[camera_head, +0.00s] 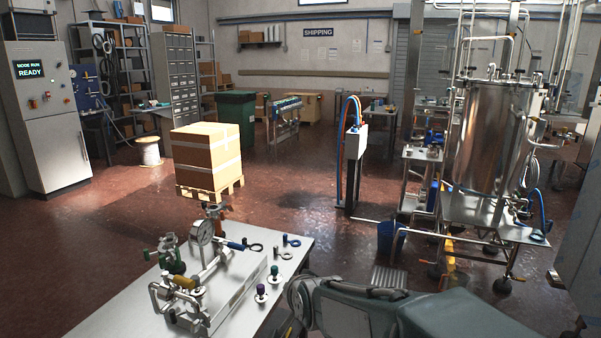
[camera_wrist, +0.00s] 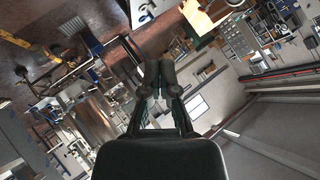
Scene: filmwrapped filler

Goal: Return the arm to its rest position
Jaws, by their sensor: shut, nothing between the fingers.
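My gripper (camera_wrist: 158,75) is in the wrist view, with its two dark fingers drawn together at the tips and nothing between them. Beyond it the room appears strongly tilted, and no object touches the fingers. In the head view, parts of my own body and folded arm fill the bottom, right of the steel workbench (camera_head: 112,312). I cannot make out the fingers there.
The bench carries a pipe assembly with a pressure gauge (camera_head: 202,233) and several small fittings. Behind it, cardboard boxes (camera_head: 205,155) sit on a pallet (camera_head: 208,193). A steel tank (camera_head: 492,140) stands at right, with a blue bucket (camera_head: 390,238) nearby. Open floor lies between.

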